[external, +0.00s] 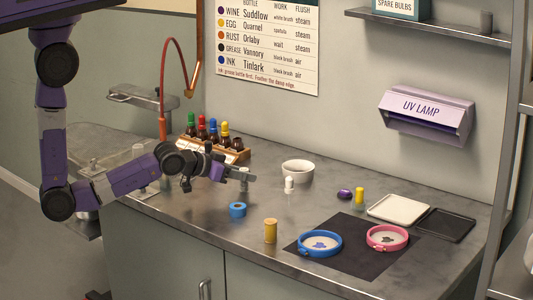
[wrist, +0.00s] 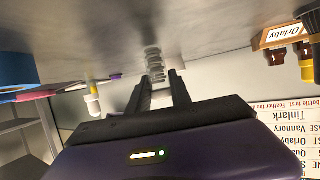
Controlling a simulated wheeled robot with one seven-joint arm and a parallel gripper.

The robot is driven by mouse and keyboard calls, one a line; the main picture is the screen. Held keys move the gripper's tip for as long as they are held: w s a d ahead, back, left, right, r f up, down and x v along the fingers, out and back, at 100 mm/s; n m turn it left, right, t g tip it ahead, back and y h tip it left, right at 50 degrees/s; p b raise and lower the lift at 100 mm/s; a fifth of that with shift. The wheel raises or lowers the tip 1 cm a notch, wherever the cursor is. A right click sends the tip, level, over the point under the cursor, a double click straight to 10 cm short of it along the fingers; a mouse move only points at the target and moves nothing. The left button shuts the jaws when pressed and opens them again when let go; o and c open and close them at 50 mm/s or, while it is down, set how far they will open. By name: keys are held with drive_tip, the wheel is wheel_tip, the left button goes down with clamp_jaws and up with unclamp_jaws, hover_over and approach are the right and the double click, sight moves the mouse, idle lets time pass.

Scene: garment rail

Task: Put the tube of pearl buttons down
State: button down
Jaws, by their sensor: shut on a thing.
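The tube of pearl buttons (external: 244,184) is a small, pale, upright cylinder at the tips of my gripper (external: 240,176), over the left-middle of the counter. In the wrist view the tube (wrist: 153,62) shows as a stack of pale discs between the two dark fingers of my gripper (wrist: 160,84). The fingers are shut on it and hide part of it. Its end is close to the grey counter surface (external: 195,212); I cannot tell whether it touches.
A white bowl (external: 297,168) and small white bottle (external: 289,185) are to the right. A bottle rack (external: 232,156) stands behind. Blue (external: 320,244) and pink hoops (external: 387,238) lie on a dark mat (external: 350,258).

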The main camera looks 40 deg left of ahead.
drive_tip(key=shift+f, duration=0.15)
drive_tip(key=c, duration=1.2)
unclamp_jaws()
drive_tip(key=shift+o, duration=0.2)
drive_tip(key=shift+s+r, duration=0.2)
drive_tip(key=b+v, duration=0.1)
drive_tip(key=v, duration=1)
drive_tip(key=shift+r, duration=0.1)
drive_tip(key=shift+s+a+r, duration=0.1)
drive_tip(key=shift+s+r, duration=0.05)
drive_tip(key=shift+s, duration=0.1)
